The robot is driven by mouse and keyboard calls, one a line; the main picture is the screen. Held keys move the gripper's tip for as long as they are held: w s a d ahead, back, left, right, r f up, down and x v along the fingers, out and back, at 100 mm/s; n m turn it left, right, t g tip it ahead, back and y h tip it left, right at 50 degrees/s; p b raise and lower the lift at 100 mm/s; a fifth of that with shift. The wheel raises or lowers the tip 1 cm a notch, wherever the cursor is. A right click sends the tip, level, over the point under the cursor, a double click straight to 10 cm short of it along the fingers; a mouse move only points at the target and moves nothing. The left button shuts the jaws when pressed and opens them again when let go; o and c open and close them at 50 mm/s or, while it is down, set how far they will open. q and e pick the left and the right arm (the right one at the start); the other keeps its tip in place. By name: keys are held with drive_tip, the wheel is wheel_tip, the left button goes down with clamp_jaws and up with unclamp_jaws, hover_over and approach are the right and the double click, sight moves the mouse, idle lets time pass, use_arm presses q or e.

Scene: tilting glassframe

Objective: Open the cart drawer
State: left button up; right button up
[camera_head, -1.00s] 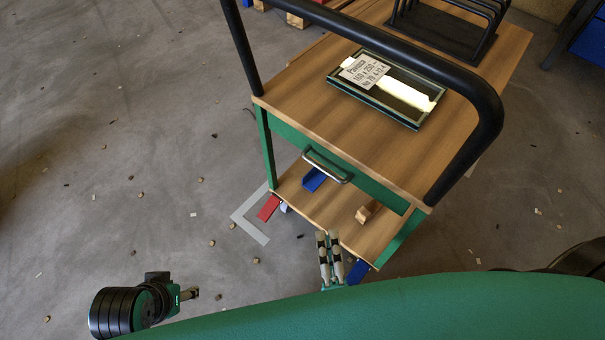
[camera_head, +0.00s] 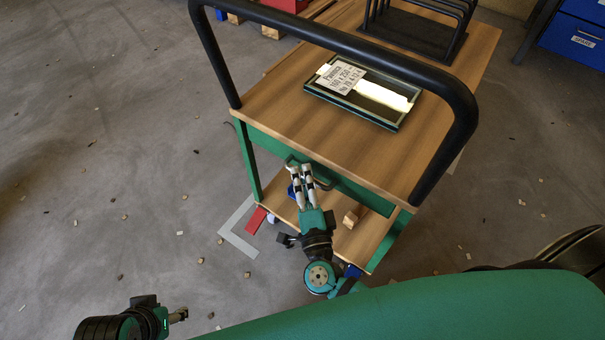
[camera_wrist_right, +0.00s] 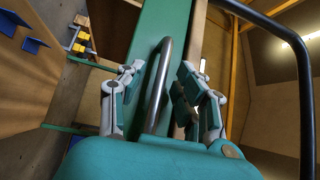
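The cart (camera_head: 265,110) has a wooden top, and its green drawer front (camera_head: 365,192) sits under the near edge, looking shut. A metal bar handle (camera_head: 326,186) is on the drawer front, partly hidden by my right gripper (camera_head: 300,168). In the right wrist view the handle (camera_wrist_right: 157,85) runs between the two spread fingers of my right gripper (camera_wrist_right: 150,90). Gaps show between the bar and the finger pads, so the gripper is around the handle but not clamped. My left gripper (camera_head: 182,315) is low at the left, away from the cart; its fingers are too small to read.
A black push bar (camera_head: 340,42) arches above the cart's near side. A glass frame (camera_head: 365,92) with a label and a black rack (camera_head: 415,28) are on top. A wood block (camera_head: 351,217) is on the lower shelf.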

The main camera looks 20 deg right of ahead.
drive_tip(key=shift+w+d+r, duration=0.1)
drive_tip(key=shift+w, duration=0.45)
clamp_jaws()
